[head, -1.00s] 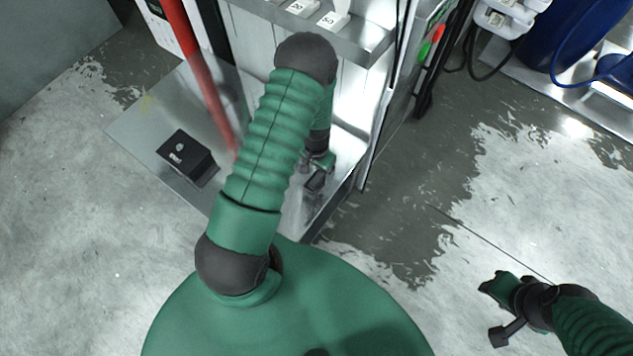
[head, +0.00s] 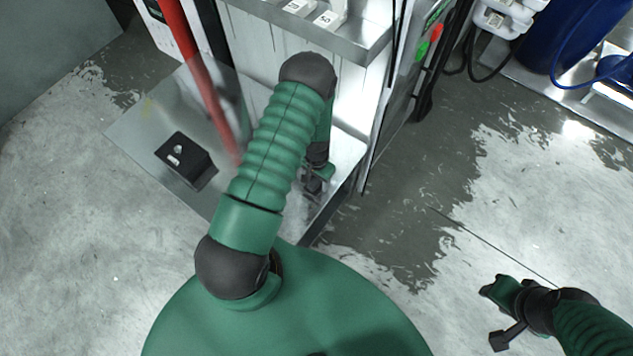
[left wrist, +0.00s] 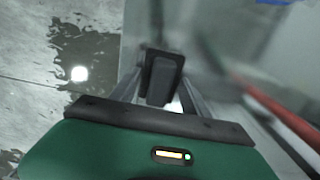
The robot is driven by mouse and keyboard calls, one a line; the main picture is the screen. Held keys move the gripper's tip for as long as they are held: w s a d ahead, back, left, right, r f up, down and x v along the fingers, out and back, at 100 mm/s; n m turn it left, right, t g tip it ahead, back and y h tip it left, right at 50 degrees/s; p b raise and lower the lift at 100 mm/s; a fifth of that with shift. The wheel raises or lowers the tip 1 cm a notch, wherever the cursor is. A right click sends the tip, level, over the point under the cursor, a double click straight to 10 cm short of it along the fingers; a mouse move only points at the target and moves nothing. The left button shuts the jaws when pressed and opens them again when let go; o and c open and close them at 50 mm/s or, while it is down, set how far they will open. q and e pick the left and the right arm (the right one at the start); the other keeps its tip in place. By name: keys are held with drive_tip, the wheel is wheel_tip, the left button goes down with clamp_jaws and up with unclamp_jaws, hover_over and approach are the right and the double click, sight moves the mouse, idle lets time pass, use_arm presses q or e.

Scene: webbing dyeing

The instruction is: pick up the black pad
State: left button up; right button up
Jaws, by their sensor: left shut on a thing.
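The black pad (left wrist: 163,78) is a small dark block in the left wrist view, between the two fingers of my left gripper (left wrist: 160,88). The gripper is shut on it. In the head view my left gripper (head: 317,178) is small and partly behind my own arm, over the right part of a metal plate. The dark pad (head: 312,185) shows at its tip. I cannot tell how far the pad is above the plate. My right gripper (head: 497,314) is at lower right, open and empty above the floor.
The metal plate (head: 140,128) carries a black box (head: 187,160) with white marks on its left. A red post (head: 200,75) rises beside it. A metal ledge (head: 350,42) with white labelled blocks is above. Blue drums (head: 560,35) stand at upper right; the floor between is clear.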

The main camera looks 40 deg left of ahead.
sight(316, 179)
use_arm(q)
drive_tip(key=shift+a, duration=0.15)
drive_tip(key=c, duration=0.4)
drive_tip(key=shift+r, duration=0.6)
wheel_tip(316, 179, up, 3)
drive_tip(key=shift+f+p, duration=0.2)
drive_tip(key=shift+p, duration=0.4)
drive_tip(key=w+d, duration=0.2)
drive_tip(key=d, duration=0.5)
drive_tip(key=w+d+r, duration=0.1)
drive_tip(key=w+d, duration=0.2)
drive_tip(key=d, duration=0.5)
drive_tip(key=shift+d+p, duration=0.15)
drive_tip(key=shift+p, duration=0.25)
